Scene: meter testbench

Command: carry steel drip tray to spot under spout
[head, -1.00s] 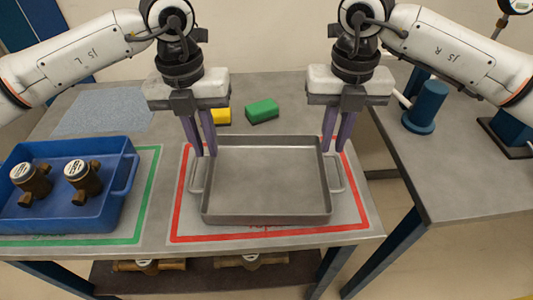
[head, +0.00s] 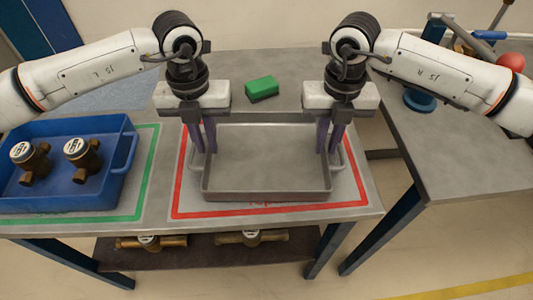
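The steel drip tray (head: 265,195) is a shallow grey rectangular pan with a loop handle on each short side. It lies flat inside the red-outlined area (head: 270,212) on the bench. My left gripper (head: 203,150) points down at the tray's left side, with its purple fingers at the rim and handle. My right gripper (head: 328,150) is placed the same way at the right side. The fingers partly hide both handles, and I cannot tell whether they are clamped. No spout can be made out.
A blue bin (head: 112,190) with two brass meters (head: 82,158) stands in the green outline at left. A green block (head: 262,88) lies behind the tray. A second bench (head: 460,160) stands at right, across a gap. More meters lie on the lower shelf (head: 200,258).

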